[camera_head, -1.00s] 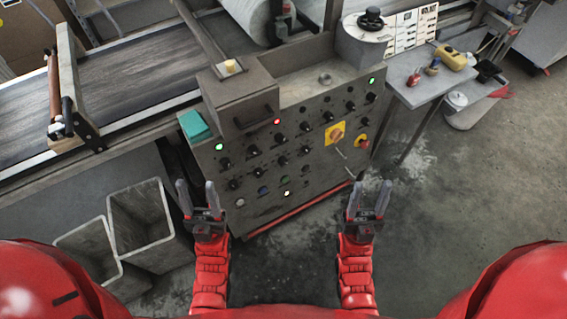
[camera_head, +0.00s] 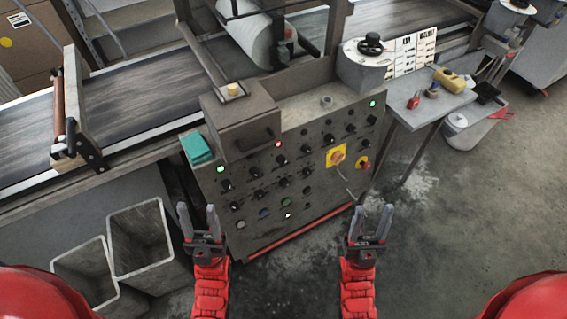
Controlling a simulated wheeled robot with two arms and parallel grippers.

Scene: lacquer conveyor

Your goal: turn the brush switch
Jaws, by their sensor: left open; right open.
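The grey control panel (camera_head: 300,205) stands ahead of me. Its slanted front carries several black rotary switches, such as one in the middle row (camera_head: 284,183), plus lit green, red and white lamps. A larger orange-red switch on a yellow plate (camera_head: 337,157) and a red button on yellow (camera_head: 364,163) sit at the right. I cannot read which switch is the brush switch. My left gripper (camera_head: 199,221) is open and empty, in front of the panel's lower left. My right gripper (camera_head: 371,222) is open and empty, in front of its lower right. Neither touches a switch.
Two grey bins (camera_head: 140,240) stand at the lower left. The conveyor belt (camera_head: 130,85) runs behind the panel. A teal box (camera_head: 197,149) lies on the panel's left edge. A side table (camera_head: 428,108) with a red padlock (camera_head: 414,101) stands right.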

